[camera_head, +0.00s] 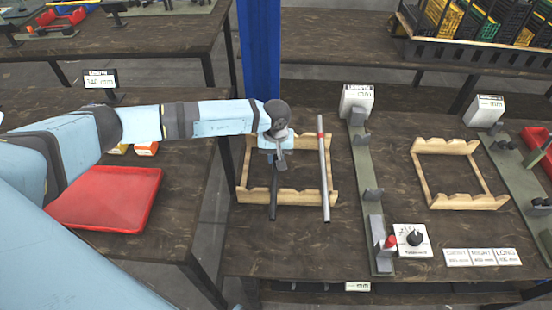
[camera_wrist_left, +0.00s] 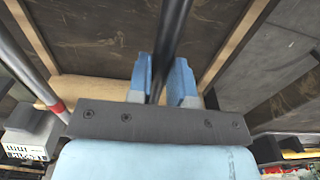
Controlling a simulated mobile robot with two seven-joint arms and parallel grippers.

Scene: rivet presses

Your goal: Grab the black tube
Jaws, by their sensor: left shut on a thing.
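The black tube (camera_head: 273,203) lies in the left wooden rack (camera_head: 258,197), its near end showing below my gripper in the head view. My left gripper (camera_head: 279,160) is over the rack and shut on the tube. In the left wrist view the blue fingers of my left gripper (camera_wrist_left: 162,80) stand on both sides of the black tube (camera_wrist_left: 174,28). The tube's far part is hidden under my gripper and arm in the head view. My right gripper is not in view.
A grey tube with a red band (camera_head: 325,180) lies in the same rack, to the right. A green-grey press fixture (camera_head: 367,195) stands right of it, then an empty wooden rack (camera_head: 425,178). A control box (camera_head: 412,241) sits near the front. A red tray (camera_head: 108,198) is left.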

